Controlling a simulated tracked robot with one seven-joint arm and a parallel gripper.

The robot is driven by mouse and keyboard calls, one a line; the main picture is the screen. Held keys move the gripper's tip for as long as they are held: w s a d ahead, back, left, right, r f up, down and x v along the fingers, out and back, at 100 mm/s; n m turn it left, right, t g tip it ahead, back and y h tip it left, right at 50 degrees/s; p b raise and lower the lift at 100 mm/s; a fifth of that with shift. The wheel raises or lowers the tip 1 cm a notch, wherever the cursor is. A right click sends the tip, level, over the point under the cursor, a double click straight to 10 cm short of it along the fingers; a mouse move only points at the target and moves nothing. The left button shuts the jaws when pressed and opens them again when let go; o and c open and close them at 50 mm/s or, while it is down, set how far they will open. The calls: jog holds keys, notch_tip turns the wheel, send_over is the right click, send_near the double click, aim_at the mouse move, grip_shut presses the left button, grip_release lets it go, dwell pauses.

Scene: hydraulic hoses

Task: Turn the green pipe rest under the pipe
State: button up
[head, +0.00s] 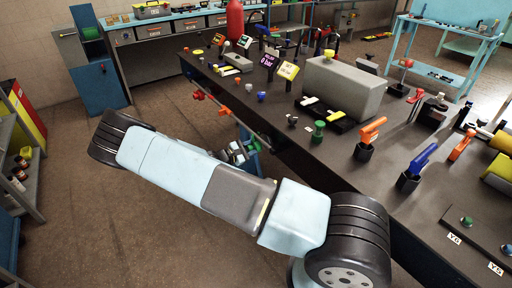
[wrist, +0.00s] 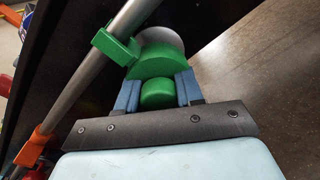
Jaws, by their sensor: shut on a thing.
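The green pipe rest (wrist: 150,68) fills the upper middle of the wrist view, in front of a grey round mount. Its arm (wrist: 116,46) reaches left to the grey pipe (wrist: 82,82) and overlaps the pipe's edge there. I cannot tell whether that arm bears the pipe from beneath. My gripper (wrist: 158,92) is shut on the rest's rounded green knob, with a blue finger on each side. In the head view the pipe (head: 245,127) runs along the bench's left side. My gripper (head: 240,152) is at the pipe's near end, where my arm partly hides the rest.
An orange rest (wrist: 35,145) meets the pipe further along. In the head view a red rest (head: 199,95) is at the far end. The dark bench (head: 335,170) stands to the right, crowded with handles and a grey block (head: 345,88). Open floor (head: 150,95) lies to the left.

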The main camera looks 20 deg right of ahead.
jog(key=shift+o, duration=0.3)
jog(key=shift+w+a+m, duration=0.2)
jog(key=shift+a+m, duration=0.05)
jog(key=shift+m, duration=0.85)
jog(key=shift+s+d, duration=0.1)
jog(key=o, duration=1)
jog(key=shift+d, duration=0.1)
jog(key=shift+c, duration=0.2)
jog(key=v, duration=1.4)
jog(key=shift+d, duration=0.1)
